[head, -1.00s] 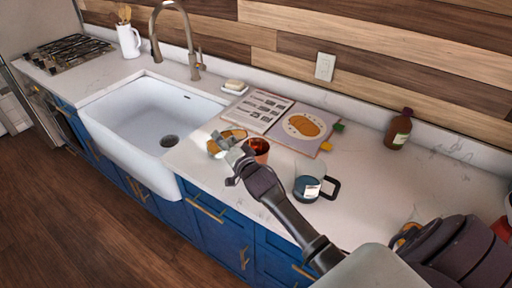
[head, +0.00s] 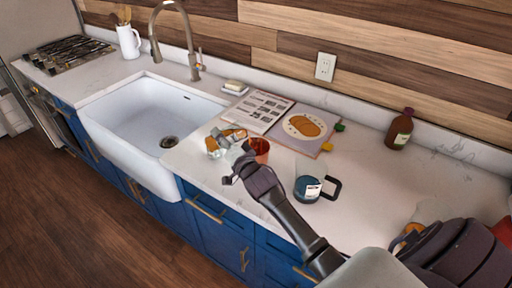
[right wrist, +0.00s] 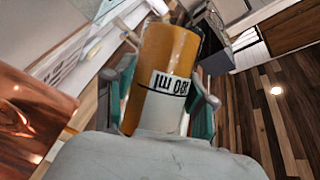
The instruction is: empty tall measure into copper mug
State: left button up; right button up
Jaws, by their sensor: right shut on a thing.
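My right gripper (head: 229,152) is shut on the tall measure (head: 212,146), a clear cylinder with orange contents. The right wrist view shows the measure (right wrist: 168,62) between the two fingers (right wrist: 160,98), with a white "ml" label upside down in the picture. The copper mug (head: 259,146) stands on the counter just right of the gripper. Part of its shiny side also shows large at the left of the right wrist view (right wrist: 30,125). The mug's inside is mostly hidden in the head view, and I cannot tell the measure's exact tilt. My left gripper is not in view.
A clear jug with dark contents and a black handle (head: 308,188) stands right of the mug, close to my right arm. An open book (head: 305,126) lies behind the mug. The white sink (head: 140,115) is to the left. A brown bottle (head: 399,130) stands at the back right.

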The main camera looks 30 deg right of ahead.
jog(key=shift+f+m+t+b, duration=0.1)
jog(key=shift+m+t+b, duration=0.3)
jog(key=shift+m+b, duration=0.65)
dwell(0.4)
jog(key=shift+s+d+r+m+t, duration=0.3)
jog(key=shift+d+r+m, duration=0.25)
jog(key=shift+d+r, duration=0.1)
dwell(1.3)
jog(key=shift+d+r+m+t+h+b, duration=0.15)
jog(key=shift+r+m+t+h+b, duration=0.3)
jog(key=shift+m, duration=0.55)
dwell(0.8)
jog(key=shift+s+d+f+m+h+b, duration=0.15)
jog(key=shift+m+h+b, duration=0.1)
jog(key=shift+m+b, duration=0.4)
dwell(0.5)
